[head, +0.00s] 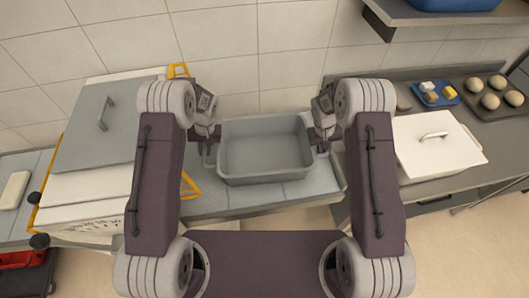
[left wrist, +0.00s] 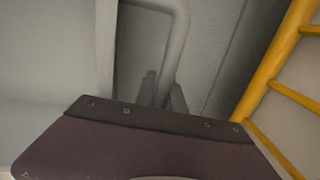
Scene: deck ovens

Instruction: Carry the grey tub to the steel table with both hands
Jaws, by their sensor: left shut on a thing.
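The grey tub (head: 265,151) is an open, empty rectangular tub, upright between my two grippers in the head view. My left gripper (head: 210,153) is at its left end. In the left wrist view my left gripper (left wrist: 163,92) is shut on the tub's grey bar handle (left wrist: 177,35). My right gripper (head: 321,144) is at the tub's right end; its fingertips are too small to tell whether they are shut on the handle. Whether the tub touches the grey surface (head: 285,192) below it cannot be told.
A large grey-lidded white box (head: 90,190) stands left, with a yellow frame (head: 190,187) beside it. Right, a dark grey counter (head: 450,110) holds a white lidded container (head: 437,147), a blue tray (head: 436,101) and a dough-ball tray (head: 490,110). A shelf (head: 430,17) hangs upper right.

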